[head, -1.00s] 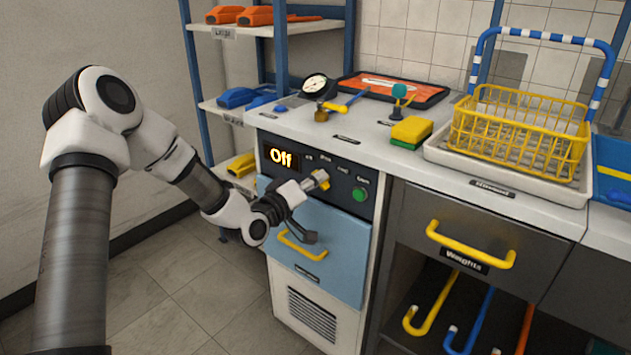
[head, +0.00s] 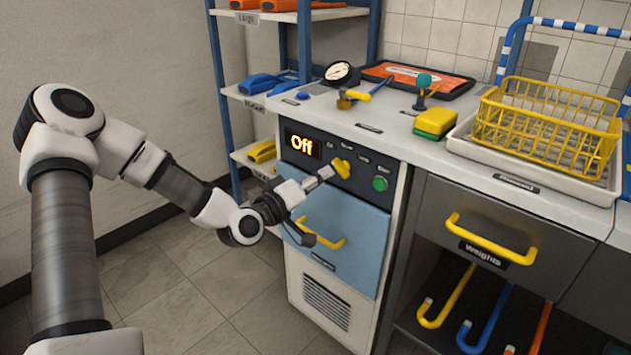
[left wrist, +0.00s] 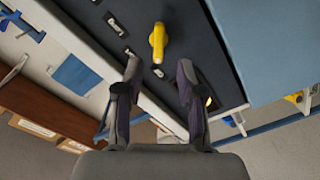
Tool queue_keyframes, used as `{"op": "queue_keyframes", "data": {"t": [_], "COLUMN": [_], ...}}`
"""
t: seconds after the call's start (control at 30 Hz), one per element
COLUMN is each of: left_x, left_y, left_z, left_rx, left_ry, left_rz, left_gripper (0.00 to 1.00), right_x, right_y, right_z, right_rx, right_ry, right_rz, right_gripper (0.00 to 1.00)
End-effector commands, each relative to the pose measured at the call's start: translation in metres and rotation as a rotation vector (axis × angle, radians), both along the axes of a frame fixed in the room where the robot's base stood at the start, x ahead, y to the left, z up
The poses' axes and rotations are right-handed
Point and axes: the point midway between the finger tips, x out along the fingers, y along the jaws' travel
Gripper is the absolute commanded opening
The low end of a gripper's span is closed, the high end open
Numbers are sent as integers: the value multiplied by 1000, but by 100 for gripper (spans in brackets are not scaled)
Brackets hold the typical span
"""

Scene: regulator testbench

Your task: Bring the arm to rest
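My left gripper (head: 318,204) is in front of the control panel (head: 322,163) of the blue-fronted bench unit. In the left wrist view its two dark fingers (left wrist: 158,72) are spread apart with nothing between them. The yellow knob (head: 341,168) on the panel is just beyond the fingertips; it also shows in the left wrist view (left wrist: 158,40), clear of both fingers. The panel display (head: 302,143) reads "Off". A green button (head: 380,184) is to the right of the knob. My right gripper is out of view.
The blue drawer (head: 345,245) with a yellow handle (head: 318,235) is close below the gripper. The worktop holds a gauge (head: 341,74), a yellow sponge (head: 434,122) and a yellow basket (head: 545,130). A blue-posted shelf (head: 219,95) stands behind the arm. The floor (head: 190,290) at left is clear.

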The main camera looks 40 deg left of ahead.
Motion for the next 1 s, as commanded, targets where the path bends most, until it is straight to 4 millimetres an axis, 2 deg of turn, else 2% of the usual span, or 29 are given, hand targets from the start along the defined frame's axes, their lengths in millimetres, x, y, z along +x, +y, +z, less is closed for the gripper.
{"op": "queue_keyframes", "data": {"t": [0.2, 0.77, 0.87, 0.97, 1.0], "left_x": [-16, -17, -19, -26, -32], "left_y": [0, 0, -5, -32, -47], "left_z": [0, -3, -28, -80, -108], "left_rx": [-2, 0, 24, 123, 171], "left_ry": [-2, 5, 63, 200, 272], "left_rz": [-2, -3, -18, -94, -137], "left_gripper": [39, 39, 39, 39, 39], "right_x": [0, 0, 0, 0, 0], "right_y": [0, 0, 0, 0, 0], "right_z": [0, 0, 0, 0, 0], "right_rx": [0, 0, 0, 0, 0], "right_ry": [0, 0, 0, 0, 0], "right_rz": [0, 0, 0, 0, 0], "right_gripper": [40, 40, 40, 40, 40]}}
